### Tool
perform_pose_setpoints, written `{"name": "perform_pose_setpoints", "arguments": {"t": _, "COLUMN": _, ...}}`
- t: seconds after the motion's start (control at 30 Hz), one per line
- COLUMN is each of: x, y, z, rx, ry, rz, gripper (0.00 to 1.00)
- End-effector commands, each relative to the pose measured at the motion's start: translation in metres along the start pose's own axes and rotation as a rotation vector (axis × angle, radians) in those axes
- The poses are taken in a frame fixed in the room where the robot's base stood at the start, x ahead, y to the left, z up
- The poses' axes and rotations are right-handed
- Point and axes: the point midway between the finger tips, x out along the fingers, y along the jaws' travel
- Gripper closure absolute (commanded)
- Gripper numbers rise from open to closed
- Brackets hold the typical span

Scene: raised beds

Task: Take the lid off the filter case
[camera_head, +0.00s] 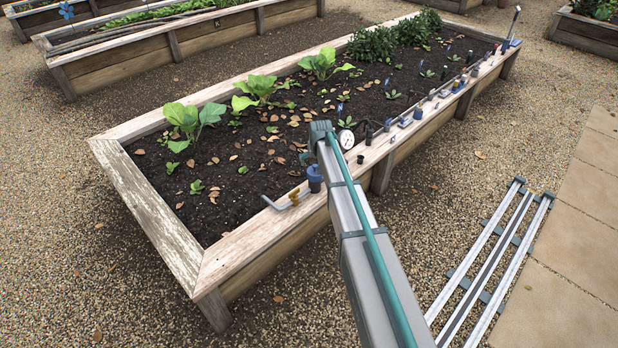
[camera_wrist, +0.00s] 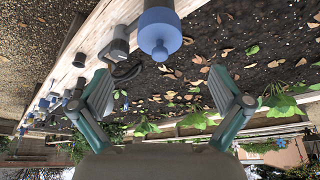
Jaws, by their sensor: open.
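A blue cylindrical case, which looks like the filter case, stands on the wooden rim of the bed in the head view (camera_head: 314,180), just left of my arm. In the wrist view, its round blue lid (camera_wrist: 160,30) with a small knob shows at top centre. The lid appears to be on the case. My gripper (camera_wrist: 162,92) is open, with one finger on each side of the picture and nothing between them. The lid lies beyond the fingertips, apart from them.
A bent metal pipe with a brass fitting (camera_head: 294,197) lies left of the case. A round gauge (camera_head: 347,139) and several small fittings line the rim to the right. A grey fitting (camera_wrist: 117,46) stands near the lid. Leafy plants (camera_head: 192,122) grow in the soil.

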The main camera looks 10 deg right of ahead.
Motion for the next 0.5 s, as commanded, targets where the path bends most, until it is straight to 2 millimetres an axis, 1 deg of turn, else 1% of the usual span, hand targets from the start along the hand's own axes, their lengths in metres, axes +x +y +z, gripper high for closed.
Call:
{"name": "perform_pose_setpoints", "arguments": {"t": 0.1, "x": 0.017, "y": 0.0, "z": 0.0, "rx": 0.001, "ry": -0.004, "rz": 0.0, "gripper": 0.0}}
{"name": "perform_pose_setpoints", "arguments": {"t": 0.3, "x": 0.044, "y": 0.0, "z": 0.0, "rx": 0.001, "ry": -0.004, "rz": 0.0, "gripper": 0.0}}
{"name": "perform_pose_setpoints", "arguments": {"t": 0.5, "x": 0.054, "y": 0.0, "z": 0.001, "rx": 0.001, "ry": -0.002, "rz": 0.0, "gripper": 0.0}}
